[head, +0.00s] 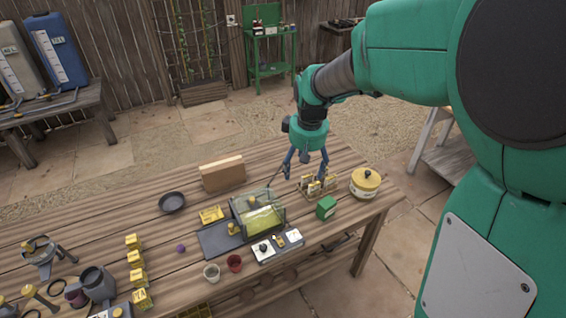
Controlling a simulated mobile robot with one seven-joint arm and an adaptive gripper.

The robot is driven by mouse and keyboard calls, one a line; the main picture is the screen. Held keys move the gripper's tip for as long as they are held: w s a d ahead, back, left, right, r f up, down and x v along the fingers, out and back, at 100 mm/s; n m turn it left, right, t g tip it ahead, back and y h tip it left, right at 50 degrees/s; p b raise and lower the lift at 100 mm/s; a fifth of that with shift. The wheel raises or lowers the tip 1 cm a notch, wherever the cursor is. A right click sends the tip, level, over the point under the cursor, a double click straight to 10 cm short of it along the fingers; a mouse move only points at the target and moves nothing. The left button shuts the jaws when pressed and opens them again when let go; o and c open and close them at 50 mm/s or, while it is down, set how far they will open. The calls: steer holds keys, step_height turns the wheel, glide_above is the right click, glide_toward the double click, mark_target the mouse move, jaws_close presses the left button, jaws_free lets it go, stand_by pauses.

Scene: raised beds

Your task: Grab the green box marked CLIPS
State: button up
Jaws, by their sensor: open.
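A small green box (326,207) stands on the wooden table near its right front part. It shows a pale patch on top, but I cannot read any marking on it. My gripper (305,172) points down above the table with its fingers spread and nothing between them. It is up and behind the green box in the picture, above a small rack with yellow items (317,187). The gripper and the box appear apart. The whole box is visible.
A yellow lidded pot (365,182) stands right of the box. A clear-sided case (258,212) and a panel with knobs (278,246) are to its left. A wooden block (222,173) stands farther back. Bare tabletop lies in front of the pot.

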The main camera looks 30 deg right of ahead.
steer(key=w+d+f+g, duration=0.1)
steer(key=w+d+f, duration=0.3)
steer(key=d+f, duration=0.7)
steer(key=g, duration=0.1)
glide_toward(327, 203)
steer(key=shift+d+r+n+y, duration=0.15)
steer(key=shift+d+n+y, duration=0.15)
steer(key=shift+d+n, duration=0.1)
steer(key=shift+f+b, duration=0.35)
steer(key=shift+f, duration=3.95)
steer(key=shift+f, duration=0.2)
steer(key=shift+w+f+b, duration=0.2)
steer(key=shift+f+b, duration=0.35)
steer(key=shift+f, duration=1.85)
